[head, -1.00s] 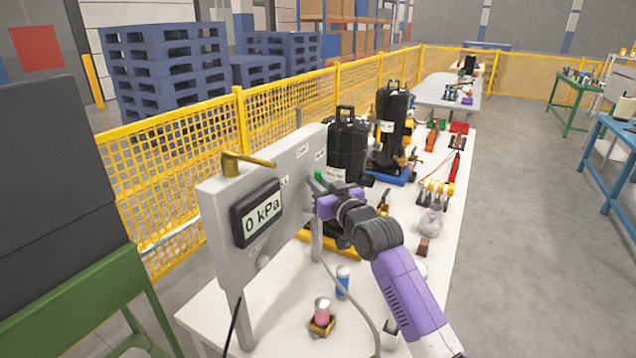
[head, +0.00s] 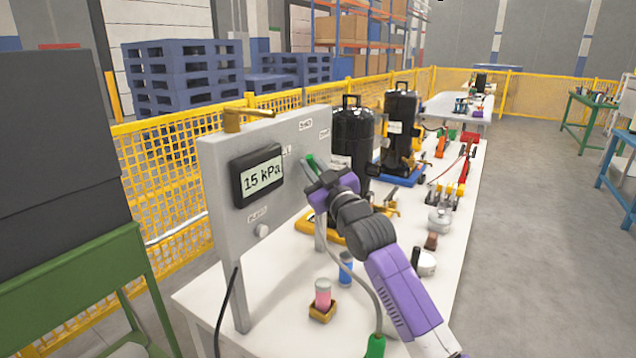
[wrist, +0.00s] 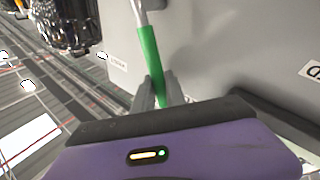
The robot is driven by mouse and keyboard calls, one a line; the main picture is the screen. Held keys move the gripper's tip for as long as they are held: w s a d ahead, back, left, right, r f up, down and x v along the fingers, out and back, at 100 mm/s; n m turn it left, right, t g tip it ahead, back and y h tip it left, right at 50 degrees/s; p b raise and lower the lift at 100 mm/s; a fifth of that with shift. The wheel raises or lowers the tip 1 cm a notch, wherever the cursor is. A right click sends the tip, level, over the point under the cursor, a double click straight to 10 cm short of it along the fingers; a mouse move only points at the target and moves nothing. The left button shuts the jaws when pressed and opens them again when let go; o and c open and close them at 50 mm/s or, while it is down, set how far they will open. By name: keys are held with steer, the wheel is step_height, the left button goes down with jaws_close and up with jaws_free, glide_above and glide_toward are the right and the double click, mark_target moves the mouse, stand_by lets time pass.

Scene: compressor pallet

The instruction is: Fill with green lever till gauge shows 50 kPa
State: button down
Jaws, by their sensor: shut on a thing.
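A grey panel (head: 225,185) stands upright on the white table at the left. Its dark gauge (head: 257,175) reads 15 kPa. The green lever (head: 311,162) sticks out on the panel's right part. It also shows in the wrist view as a green grip (wrist: 148,52) on a metal rod. My gripper (wrist: 155,92) is shut on the green lever, one finger on each side of it. In the head view my purple gripper (head: 322,180) partly covers the lever's lower end.
Black compressors (head: 352,140) stand behind. A grey hose hangs below my arm.

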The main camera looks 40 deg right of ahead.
steer(key=n+b, duration=0.1)
steer(key=b, duration=0.1)
steer(key=a+f+n+t+y+b, duration=0.1)
steer(key=n+b, duration=0.1)
steer(key=b, duration=0.1)
steer(key=s+a+f+n+t+b, duration=0.1)
steer(key=b, duration=0.2)
steer(key=shift+a+f+y, duration=0.1)
steer(key=shift+f+y, duration=0.15)
steer(key=shift+y, duration=0.05)
steer(key=shift+a+f+n+y+b, duration=0.1)
steer(key=shift+a+n+y+b, duration=0.25)
steer(key=shift+n+b, duration=0.5)
steer(key=shift+t+y, duration=0.25)
steer(key=shift+t, duration=0.05)
steer(key=c, duration=1.6)
jaws_free()
steer(key=shift+c, duration=0.2)
steer(key=shift+s, duration=0.15)
steer(key=v, duration=0.7)
steer(key=shift+s+b, duration=0.3)
steer(key=shift+b, duration=0.15)
